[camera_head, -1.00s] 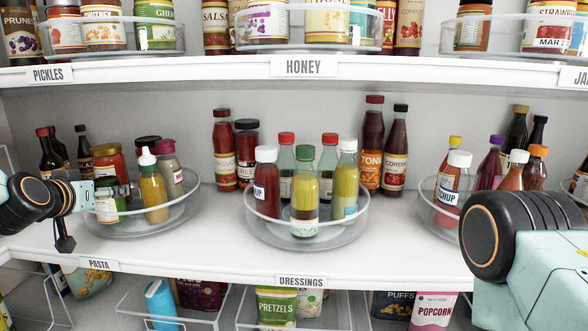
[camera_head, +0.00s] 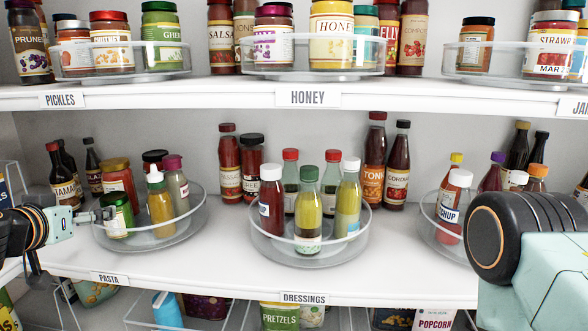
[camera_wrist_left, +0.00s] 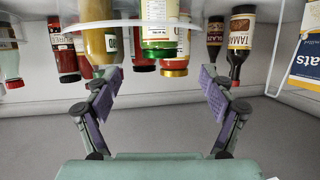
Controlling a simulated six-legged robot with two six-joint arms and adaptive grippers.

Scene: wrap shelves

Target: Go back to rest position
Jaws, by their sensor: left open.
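My left gripper (camera_head: 106,214) comes in from the left in the head view, small and partly edge-on, beside the left edge of the left turntable (camera_head: 150,241). In the left wrist view the gripper (camera_wrist_left: 159,94) is open, with nothing between its fingers. That view is upside down. A green jar (camera_wrist_left: 158,32) on the turntable lies ahead of the gap, apart from the fingers. The same green jar (camera_head: 117,215) shows in the head view close to the gripper. My right arm shows at the right edge; its gripper is out of view.
A middle turntable (camera_head: 310,254) and a right turntable (camera_head: 427,228) hold several bottles. Tall dark bottles (camera_head: 62,175) stand behind the left gripper. The honey shelf (camera_head: 220,94) runs above; bins with bags are below. The shelf front near the dressings label (camera_head: 304,298) is clear.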

